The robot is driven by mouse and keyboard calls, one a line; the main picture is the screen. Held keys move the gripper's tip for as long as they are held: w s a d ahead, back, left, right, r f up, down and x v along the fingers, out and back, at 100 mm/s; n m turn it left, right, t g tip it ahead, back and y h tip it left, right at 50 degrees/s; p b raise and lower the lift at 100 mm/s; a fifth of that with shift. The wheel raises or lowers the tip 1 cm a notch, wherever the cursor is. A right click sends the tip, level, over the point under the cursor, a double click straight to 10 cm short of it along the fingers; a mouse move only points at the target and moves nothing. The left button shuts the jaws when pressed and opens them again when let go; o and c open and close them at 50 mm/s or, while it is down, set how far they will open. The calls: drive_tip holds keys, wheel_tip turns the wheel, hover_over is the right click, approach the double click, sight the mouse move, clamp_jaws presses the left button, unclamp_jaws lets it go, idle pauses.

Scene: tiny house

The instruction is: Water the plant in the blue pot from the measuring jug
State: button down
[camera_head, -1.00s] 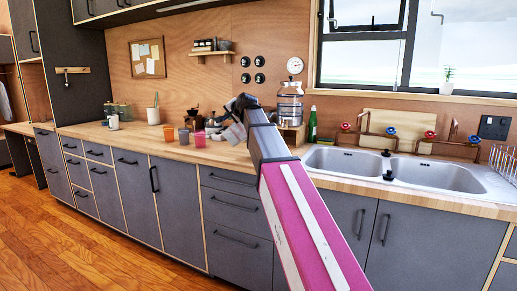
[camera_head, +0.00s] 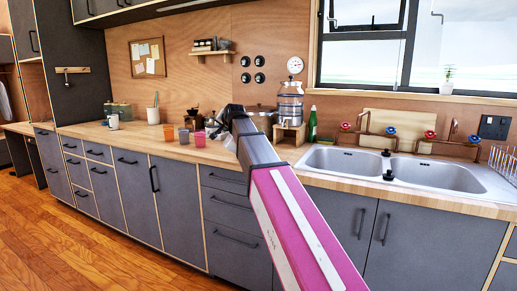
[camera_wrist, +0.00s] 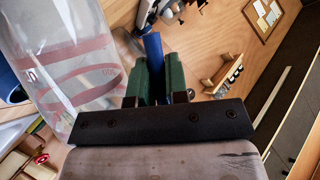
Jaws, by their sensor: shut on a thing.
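The measuring jug (camera_wrist: 80,75) is clear with red markings and fills the left of the wrist view. Its blue handle (camera_wrist: 152,48) sits between the green fingers of my gripper (camera_wrist: 156,78), which is shut on it. The jug looks tilted in this rolled view; I cannot see its water level. In the head view my gripper (camera_head: 226,120) is small and dark above the counter, partly hidden by my arm. A blue patch shows at the wrist view's left edge, but I cannot tell what it is. I cannot make out a plant in a blue pot.
An orange cup (camera_head: 184,136) and a pink cup (camera_head: 200,139) stand on the counter (camera_head: 140,133) left of my gripper. A glass dispenser (camera_head: 290,102) on a wooden stand is to the right, beside a green bottle (camera_head: 312,125) and the double sink (camera_head: 345,160). A small plant (camera_head: 447,80) stands on the windowsill.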

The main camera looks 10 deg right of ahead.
drive_tip(key=shift+s+a+f+n+h, duration=0.2)
drive_tip(key=shift+a+f+n+h, duration=0.35)
drive_tip(key=shift+a+f, duration=0.7)
drive_tip(key=a+f+n+t+h, duration=0.1)
drive_tip(key=a+f+n+h, duration=0.2)
drive_tip(key=a+f, duration=0.1)
drive_tip(key=shift+s+f+n+b, duration=0.3)
drive_tip(key=shift+f+n+b, duration=0.05)
drive_tip(key=shift+f, duration=0.2)
